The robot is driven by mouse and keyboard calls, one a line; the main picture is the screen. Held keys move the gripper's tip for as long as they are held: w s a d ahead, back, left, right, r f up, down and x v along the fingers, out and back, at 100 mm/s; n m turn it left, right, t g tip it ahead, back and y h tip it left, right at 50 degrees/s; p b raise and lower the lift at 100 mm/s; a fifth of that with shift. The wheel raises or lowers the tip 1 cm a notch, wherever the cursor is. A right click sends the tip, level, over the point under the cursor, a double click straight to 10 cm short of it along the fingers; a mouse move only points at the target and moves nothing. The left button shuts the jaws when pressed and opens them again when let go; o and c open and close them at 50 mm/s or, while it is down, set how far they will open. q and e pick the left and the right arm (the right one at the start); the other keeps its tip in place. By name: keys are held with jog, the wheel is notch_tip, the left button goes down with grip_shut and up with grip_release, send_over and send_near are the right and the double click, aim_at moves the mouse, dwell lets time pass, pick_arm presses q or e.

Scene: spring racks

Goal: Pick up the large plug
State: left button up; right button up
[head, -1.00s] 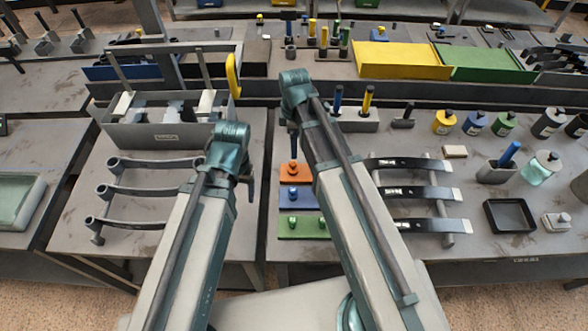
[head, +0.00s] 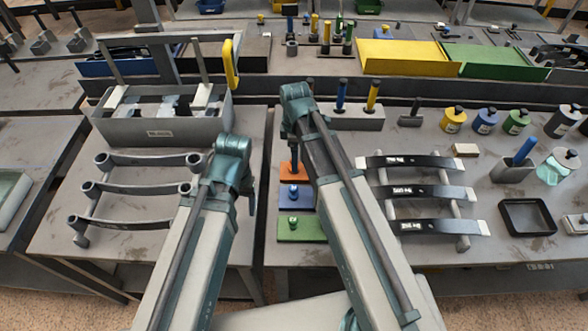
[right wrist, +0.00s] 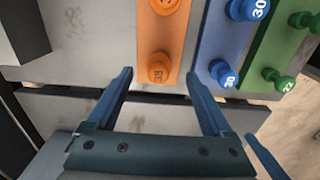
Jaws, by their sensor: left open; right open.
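Colored strips carry round plugs with knob heads. In the right wrist view, the orange strip (right wrist: 160,35) has an orange plug (right wrist: 158,68) at its near end and another orange plug (right wrist: 165,4) farther back. The blue strip (right wrist: 212,45) has a near blue plug (right wrist: 225,74) and a farther blue plug (right wrist: 246,9). The green strip (right wrist: 262,50) has green plugs (right wrist: 279,82). I cannot tell which is the large plug. My right gripper (right wrist: 158,76) is open and empty, its fingertips either side of the near orange plug. My left gripper (head: 236,187) is open, away from the strips.
Dark leaf springs (head: 420,192) lie on a rack right of my right arm. Grey curved bars (head: 140,190) and a grey bin (head: 165,131) stand left. Bottles (head: 453,121) and a black tray (head: 527,217) are at right. A gap separates the two tables.

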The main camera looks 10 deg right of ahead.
pick_arm(q)
notch_tip(320, 180, down, 5)
jog(key=b, duration=0.4)
jog(key=shift+r, duration=0.2)
pick_arm(e)
notch_tip(320, 180, down, 5)
jog(key=shift+w+a+r, duration=0.1)
jog(key=shift+w+r, duration=0.05)
jog(key=shift+r, duration=0.15)
pick_arm(q)
jog(key=shift+r, duration=0.1)
pick_arm(e)
jog(key=c, duration=1.2)
pick_arm(q)
jog(key=shift+r, duration=0.1)
pick_arm(e)
jog(key=shift+r, duration=0.1)
